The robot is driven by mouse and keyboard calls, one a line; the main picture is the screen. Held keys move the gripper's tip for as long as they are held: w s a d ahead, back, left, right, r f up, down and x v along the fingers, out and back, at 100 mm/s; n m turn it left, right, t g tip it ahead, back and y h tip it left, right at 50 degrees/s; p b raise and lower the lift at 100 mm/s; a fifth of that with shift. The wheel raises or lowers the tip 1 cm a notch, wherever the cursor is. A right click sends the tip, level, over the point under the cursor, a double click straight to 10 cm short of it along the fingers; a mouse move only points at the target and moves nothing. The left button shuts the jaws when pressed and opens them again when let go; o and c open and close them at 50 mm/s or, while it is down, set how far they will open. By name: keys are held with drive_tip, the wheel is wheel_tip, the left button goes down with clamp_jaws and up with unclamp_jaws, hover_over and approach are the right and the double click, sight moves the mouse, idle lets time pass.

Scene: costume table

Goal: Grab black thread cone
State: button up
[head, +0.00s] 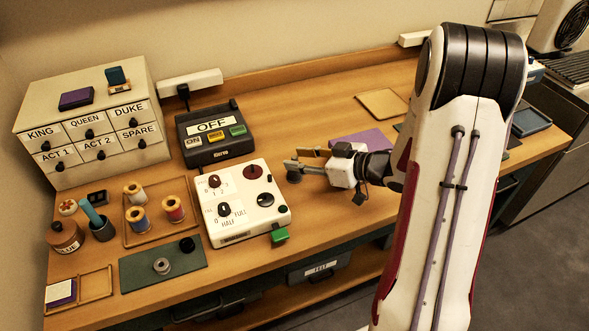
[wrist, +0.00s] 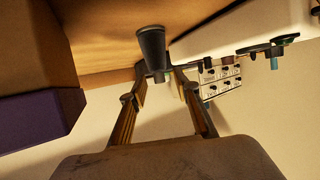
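The black thread cone (head: 293,174) stands on the wooden table, right of the white control box. In the wrist view, which shows the scene upside down, the cone (wrist: 152,46) stands with its wide end on the table and its narrow end just past my fingertips. My gripper (head: 305,160) reaches in from the right, low over the table. In the wrist view, my gripper's two fingers (wrist: 156,84) are apart, with a gap between them and the cone ahead of that gap. I cannot tell whether either finger touches it.
The white control box (head: 240,203) with knobs and the black OFF unit (head: 211,134) stand to the left. A purple pad (head: 362,139) lies behind my wrist. Thread spools, a glue bottle (head: 66,237) and a drawer cabinet (head: 92,126) are farther left. Table is bare around the cone.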

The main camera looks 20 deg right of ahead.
drive_tip(key=shift+x, duration=1)
clamp_jaws()
